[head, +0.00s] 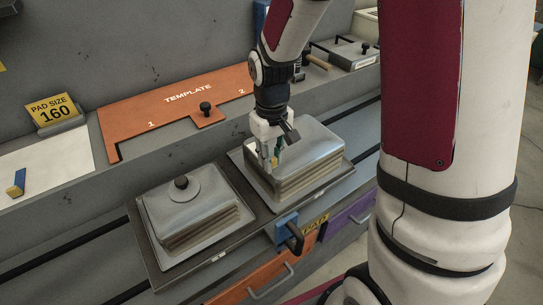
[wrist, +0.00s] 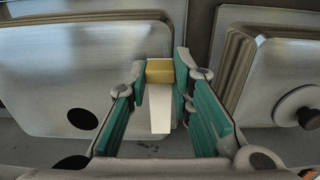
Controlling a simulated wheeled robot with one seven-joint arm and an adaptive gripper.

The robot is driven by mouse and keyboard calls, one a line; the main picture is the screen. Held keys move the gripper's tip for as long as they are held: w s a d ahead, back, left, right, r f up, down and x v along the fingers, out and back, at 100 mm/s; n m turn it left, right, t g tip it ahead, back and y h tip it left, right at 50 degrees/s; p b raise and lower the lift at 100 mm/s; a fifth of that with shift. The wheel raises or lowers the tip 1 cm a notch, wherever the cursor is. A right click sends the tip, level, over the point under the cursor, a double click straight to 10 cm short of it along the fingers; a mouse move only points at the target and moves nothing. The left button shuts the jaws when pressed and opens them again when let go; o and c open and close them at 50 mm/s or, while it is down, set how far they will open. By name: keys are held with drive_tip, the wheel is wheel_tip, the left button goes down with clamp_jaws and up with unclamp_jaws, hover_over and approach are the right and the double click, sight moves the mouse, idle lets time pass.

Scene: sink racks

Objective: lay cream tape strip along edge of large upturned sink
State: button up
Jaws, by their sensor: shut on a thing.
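The large upturned sink (head: 312,155) lies bottom-up on the right half of a dark tray, with a flat steel flange around it. In the wrist view the large sink (wrist: 75,80) fills the left side, with a dark round hole in its top. My gripper (head: 273,160) is over its left side near the edge. In the wrist view my gripper (wrist: 160,75) has its teal fingers shut on a yellow end piece (wrist: 160,71), from which the pale cream tape strip (wrist: 161,107) extends. Whether the strip touches the sink I cannot tell.
A smaller upturned sink (head: 190,212) with a black knob sits to the left. An orange template (head: 170,103), a pad-size sign (head: 54,110) and a blue-and-yellow block (head: 16,183) are on the shelf behind. A blue clamp (head: 287,230) stands at the tray's front.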

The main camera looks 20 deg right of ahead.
drive_tip(key=shift+f, duration=0.35)
idle(0.7)
drive_tip(key=o, duration=1.4)
drive_tip(key=shift+o, duration=0.2)
drive_tip(key=shift+r+p, duration=1.9)
drive_tip(key=shift+r, duration=1.6)
